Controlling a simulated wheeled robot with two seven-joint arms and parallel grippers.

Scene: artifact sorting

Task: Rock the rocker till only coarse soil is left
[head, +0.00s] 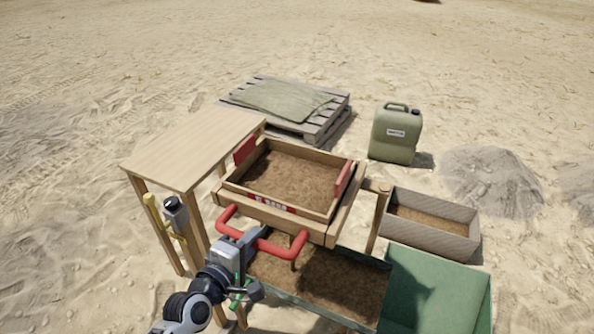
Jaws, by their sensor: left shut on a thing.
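The rocker (335,231) is a wooden framed box on a wooden stand, with red plates at its sides and a red handle (285,252) at its front. Brown soil (290,178) covers the floor of its box; I cannot tell how coarse it is. The box looks slightly tilted in the picture. My left gripper (248,248) is shut on the red handle, at the front of the rocker. A tray of brown soil (335,285) sits below the rocker, partly hidden by the handle and my gripper. My right gripper is not in view.
A wooden table (190,145) stands left of the rocker. A pallet with a folded cloth (285,98) and a green jerrycan (396,133) stand behind. A grey box with soil (440,242) and a green bin (440,290) are at the right. Open sand surrounds everything.

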